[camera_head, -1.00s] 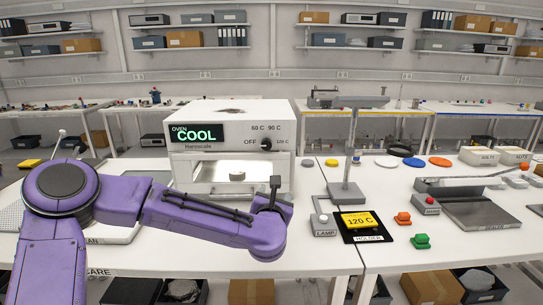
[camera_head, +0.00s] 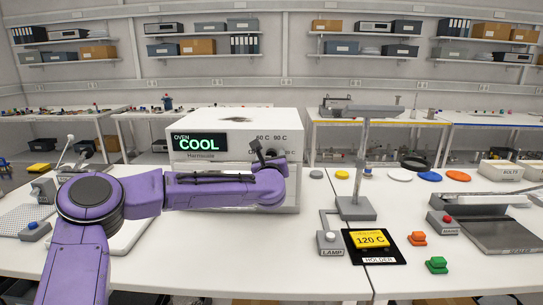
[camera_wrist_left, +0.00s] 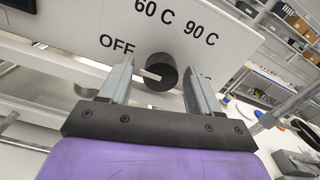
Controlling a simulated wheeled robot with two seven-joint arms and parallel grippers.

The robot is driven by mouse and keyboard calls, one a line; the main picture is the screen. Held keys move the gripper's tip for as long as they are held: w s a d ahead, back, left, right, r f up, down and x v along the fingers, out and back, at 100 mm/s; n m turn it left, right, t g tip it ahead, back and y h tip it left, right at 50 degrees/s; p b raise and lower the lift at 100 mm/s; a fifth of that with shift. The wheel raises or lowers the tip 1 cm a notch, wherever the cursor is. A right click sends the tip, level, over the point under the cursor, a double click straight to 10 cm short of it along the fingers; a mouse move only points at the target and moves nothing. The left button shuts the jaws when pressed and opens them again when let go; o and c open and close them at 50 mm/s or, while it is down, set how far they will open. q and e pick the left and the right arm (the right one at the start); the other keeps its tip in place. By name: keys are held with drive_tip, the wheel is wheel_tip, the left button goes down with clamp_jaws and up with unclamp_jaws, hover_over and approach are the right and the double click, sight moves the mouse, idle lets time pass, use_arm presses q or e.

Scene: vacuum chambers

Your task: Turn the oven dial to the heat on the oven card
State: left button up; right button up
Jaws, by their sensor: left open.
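The white oven (camera_head: 240,122) stands at the middle back of the bench, its display (camera_head: 200,143) reading COOL. Its round black dial (camera_wrist_left: 163,72) shows in the wrist view, with the white pointer toward OFF. The marks 60 C and 90 C are above it; a further mark at the right is mostly hidden by a finger. The yellow oven card (camera_head: 370,239) reads 120 C and lies in the black holder (camera_head: 386,259).
The front of the bench is mostly clear.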

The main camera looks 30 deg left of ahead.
use_arm(q)
drive_tip(key=c, duration=1)
drive_tip(key=shift+c, duration=0.2)
